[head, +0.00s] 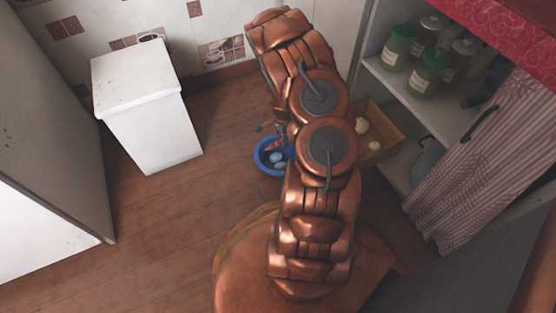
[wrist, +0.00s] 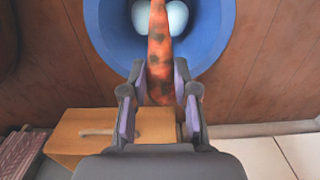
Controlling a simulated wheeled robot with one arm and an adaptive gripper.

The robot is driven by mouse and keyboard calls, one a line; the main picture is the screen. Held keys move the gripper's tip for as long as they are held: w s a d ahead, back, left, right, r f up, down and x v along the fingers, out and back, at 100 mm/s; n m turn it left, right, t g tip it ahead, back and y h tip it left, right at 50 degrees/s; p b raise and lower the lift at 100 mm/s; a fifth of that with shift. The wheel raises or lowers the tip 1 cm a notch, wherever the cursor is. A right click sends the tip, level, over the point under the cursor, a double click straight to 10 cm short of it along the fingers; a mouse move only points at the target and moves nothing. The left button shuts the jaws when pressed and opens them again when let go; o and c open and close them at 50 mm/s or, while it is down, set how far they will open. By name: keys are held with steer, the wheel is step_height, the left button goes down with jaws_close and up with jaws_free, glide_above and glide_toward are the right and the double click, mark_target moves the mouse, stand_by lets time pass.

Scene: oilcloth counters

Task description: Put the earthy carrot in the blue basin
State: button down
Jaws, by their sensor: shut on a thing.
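The earthy carrot (wrist: 159,45) is orange with dark soil patches. In the wrist view my gripper (wrist: 160,92) is shut on its thick end, and the carrot points away from the fingers over the blue basin. The blue basin (wrist: 107,35) stands on the floor and holds pale rounded things (wrist: 141,17). In the head view the blue basin (head: 259,163) is left of my arm, partly hidden by it. In that view an orange bit of the carrot shows at the basin, and my gripper is mostly hidden. I cannot tell whether the carrot touches the basin.
A wooden crate (head: 393,137) with pale round things stands right of the basin, partly behind my arm. A shelf (head: 415,100) with green jars and a striped curtain (head: 470,150) is at the right. A white bin (head: 140,95) stands at the left. Wooden floor (head: 200,195) is clear between.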

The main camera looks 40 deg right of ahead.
step_height(320, 180, down, 6)
steer(key=shift+r+b, duration=0.1)
steer(key=shift+b, duration=1.05)
steer(key=c, duration=0.8)
jaws_free()
steer(key=shift+r, duration=0.1)
steer(key=shift+r, duration=5.95)
